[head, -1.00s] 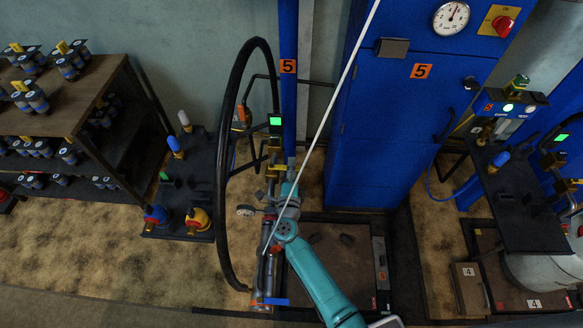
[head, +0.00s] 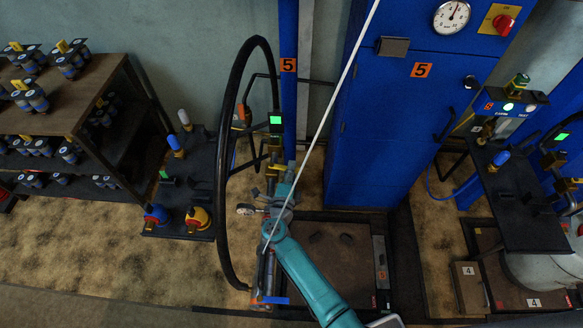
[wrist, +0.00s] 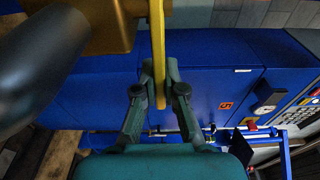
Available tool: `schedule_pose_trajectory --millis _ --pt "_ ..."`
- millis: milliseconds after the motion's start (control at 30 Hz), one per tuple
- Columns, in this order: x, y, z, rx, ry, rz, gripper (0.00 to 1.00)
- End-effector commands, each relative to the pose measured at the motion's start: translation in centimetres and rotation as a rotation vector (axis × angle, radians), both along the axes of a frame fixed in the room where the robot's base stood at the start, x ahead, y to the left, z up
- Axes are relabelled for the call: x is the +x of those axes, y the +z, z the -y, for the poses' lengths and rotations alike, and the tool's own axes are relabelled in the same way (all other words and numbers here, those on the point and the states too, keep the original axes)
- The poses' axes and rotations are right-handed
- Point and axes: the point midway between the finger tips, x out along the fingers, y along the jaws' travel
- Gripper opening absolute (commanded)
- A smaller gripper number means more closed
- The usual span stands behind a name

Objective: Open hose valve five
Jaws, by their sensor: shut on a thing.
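The blue post marked 5 (head: 288,66) stands left of the tall blue cabinet (head: 385,115), which also carries a 5. A brass-coloured valve (head: 275,152) sits on it below a green-lit box (head: 275,120). A black hose (head: 221,165) hangs in a big loop to its left. My gripper (head: 279,176) is at the valve, partly hidden by my arm in the head view. In the wrist view my gripper (wrist: 161,78) is shut on a yellow lever (wrist: 158,38), which passes between its fingertips. The lever runs up beside a brass body (wrist: 105,22).
A dark stand with blue and yellow fittings (head: 198,219) is at the left, by a shelf of cylinders (head: 60,110). A scale platform (head: 340,255) lies below the cabinet. Station 4 (head: 535,303) is at the right. A pale diagonal line crosses the head view.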

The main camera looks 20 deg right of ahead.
Motion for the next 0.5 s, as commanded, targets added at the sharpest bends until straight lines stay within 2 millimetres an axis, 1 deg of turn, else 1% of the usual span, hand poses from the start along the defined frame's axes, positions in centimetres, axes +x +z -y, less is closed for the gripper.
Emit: schedule_pose_trajectory --millis 200,233,267,300,333,500 --pt "-0.02 -0.05 0.02 0.001 0.000 -0.001 0.00" --pt "-0.02 -0.05 0.02 0.001 0.000 -0.001 0.11" --pt "-0.02 -0.05 0.02 0.001 0.000 -0.001 0.19" --pt "-0.02 -0.05 0.02 0.001 0.000 -0.001 0.29" --pt "-0.02 -0.05 0.02 0.001 0.000 -0.001 0.35" --pt "-0.02 -0.04 0.02 0.001 0.000 -0.001 0.35"
